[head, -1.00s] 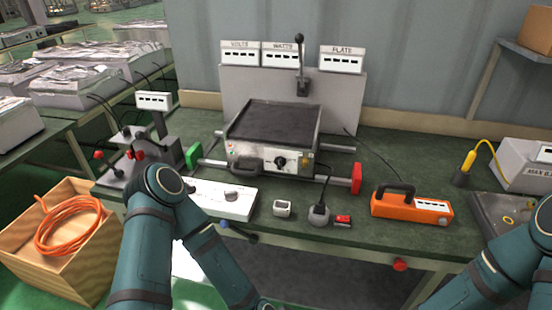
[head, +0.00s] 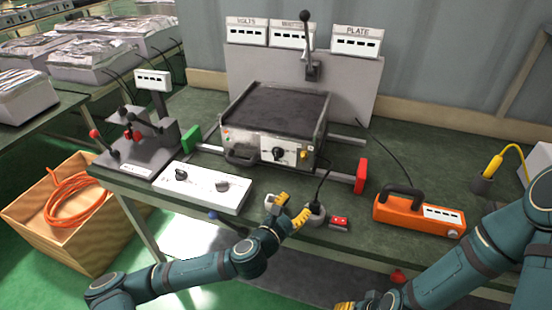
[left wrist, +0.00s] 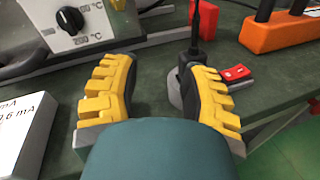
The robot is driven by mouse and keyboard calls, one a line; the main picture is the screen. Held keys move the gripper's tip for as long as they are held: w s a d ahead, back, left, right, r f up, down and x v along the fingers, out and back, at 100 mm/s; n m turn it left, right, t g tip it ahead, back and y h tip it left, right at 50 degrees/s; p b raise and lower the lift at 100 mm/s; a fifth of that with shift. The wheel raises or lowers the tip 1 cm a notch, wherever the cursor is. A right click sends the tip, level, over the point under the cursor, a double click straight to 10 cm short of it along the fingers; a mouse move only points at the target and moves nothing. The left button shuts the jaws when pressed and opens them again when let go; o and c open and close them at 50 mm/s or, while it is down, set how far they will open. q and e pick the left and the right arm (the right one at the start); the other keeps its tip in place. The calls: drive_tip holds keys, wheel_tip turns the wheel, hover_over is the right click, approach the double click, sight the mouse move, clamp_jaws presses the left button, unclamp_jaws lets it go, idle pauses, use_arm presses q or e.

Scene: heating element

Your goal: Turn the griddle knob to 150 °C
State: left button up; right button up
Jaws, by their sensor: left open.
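The griddle (head: 274,110) is a dark flat plate on a metal box on the bench. Its black round knob (head: 278,154) sits on the pale front dial panel. The knob also shows at the top left of the left wrist view (left wrist: 70,20), with printed marks including 200 °C beside it. I cannot read its exact setting. My left gripper (head: 293,207) is open, with yellow fingers, in front of and below the knob, apart from it. In the left wrist view its fingers (left wrist: 162,88) are spread with nothing between them. My right gripper (head: 345,306) is mostly cut off by the bottom edge.
A white box with two knobs (head: 202,187) lies left of my left gripper. A dark plug with a cord (head: 315,215) and a red switch (head: 340,222) are close by its right finger. An orange handled device (head: 418,214) stands further right. Red and green blocks flank the griddle.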

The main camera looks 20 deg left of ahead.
sight(276, 157)
use_arm(q)
drive_tip(key=w+a+r+n+t+y, duration=0.2)
drive_tip(key=a+n+y, duration=0.35)
drive_tip(key=a, duration=0.45)
drive_tip(key=shift+n+h, duration=0.25)
drive_tip(key=shift+h, duration=0.1)
drive_tip(key=w+b, duration=0.1)
drive_tip(key=w, duration=1.2)
drive_tip(key=shift+w+d+r, duration=0.1)
drive_tip(key=shift+w+r, duration=0.05)
drive_tip(key=shift+w, duration=0.25)
drive_tip(key=shift+c, duration=0.4)
clamp_jaws()
